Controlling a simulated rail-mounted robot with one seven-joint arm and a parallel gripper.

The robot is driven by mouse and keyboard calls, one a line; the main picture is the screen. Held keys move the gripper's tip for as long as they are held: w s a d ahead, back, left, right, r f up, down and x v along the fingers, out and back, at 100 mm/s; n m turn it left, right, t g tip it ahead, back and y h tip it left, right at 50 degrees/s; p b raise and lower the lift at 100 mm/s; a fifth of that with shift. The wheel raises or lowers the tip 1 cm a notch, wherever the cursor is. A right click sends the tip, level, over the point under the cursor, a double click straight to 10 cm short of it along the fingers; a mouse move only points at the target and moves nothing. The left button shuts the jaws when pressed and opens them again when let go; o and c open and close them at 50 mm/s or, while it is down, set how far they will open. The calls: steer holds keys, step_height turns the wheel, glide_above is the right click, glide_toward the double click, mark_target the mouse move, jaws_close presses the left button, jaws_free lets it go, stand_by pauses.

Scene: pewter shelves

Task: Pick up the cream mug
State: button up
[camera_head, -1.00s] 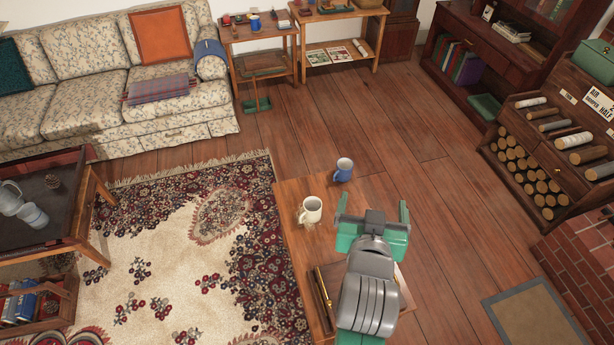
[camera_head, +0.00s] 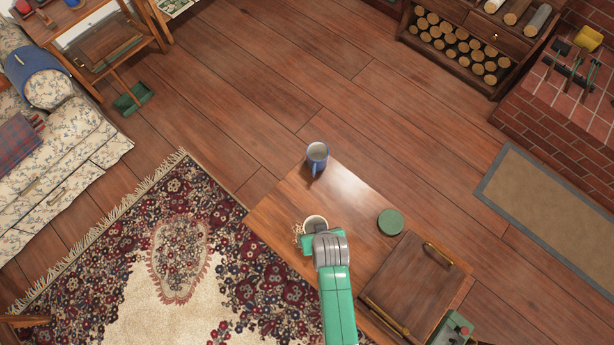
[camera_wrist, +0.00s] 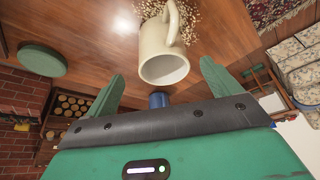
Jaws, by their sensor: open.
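The cream mug (camera_head: 315,223) stands near the left edge of the small wooden table, partly hidden behind my gripper (camera_head: 311,241) in the head view. In the wrist view the cream mug (camera_wrist: 163,50) shows its open mouth towards the camera, with its handle on the upper right. My gripper (camera_wrist: 162,72) is open, with one green finger on each side of the mug in that picture. Nothing is held.
A blue mug (camera_head: 317,155) stands at the table's far corner. A green round lid (camera_head: 390,222) and a wooden tray with brass handles (camera_head: 405,290) are to the right. The table top (camera_head: 345,195) between the mugs and lid is bare.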

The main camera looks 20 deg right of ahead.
steer(key=b+x, duration=0.2)
steer(key=x, duration=0.5)
steer(key=shift+w+a+f, duration=0.1)
steer(key=shift+w+f, duration=0.05)
steer(key=shift+w, duration=0.15)
